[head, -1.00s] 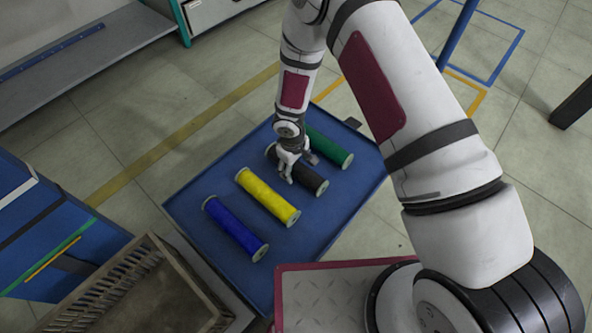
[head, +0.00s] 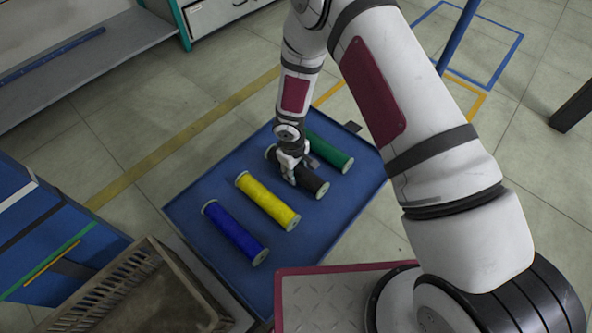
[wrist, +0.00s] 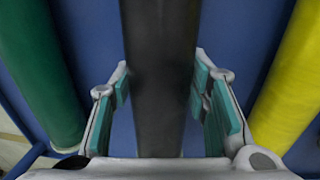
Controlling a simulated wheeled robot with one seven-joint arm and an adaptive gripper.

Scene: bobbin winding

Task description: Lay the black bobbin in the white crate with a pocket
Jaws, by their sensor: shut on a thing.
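The black bobbin (head: 314,184) lies on a blue tray-like table top (head: 338,212), between the green and yellow bobbins. My gripper (head: 293,170) is over its middle, with fingers on both sides. In the wrist view the black bobbin (wrist: 160,75) runs between the teal finger pads, and my gripper (wrist: 160,97) is shut on it. The bobbin appears still at table level. I see no crate that is plainly white and no pocket.
A green bobbin (head: 328,151) lies right of the black one; yellow (head: 267,200) and blue (head: 234,232) bobbins lie left. A grey-brown slatted crate (head: 117,287) stands at lower left, beside a blue cabinet (head: 62,228). The tray has a raised rim.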

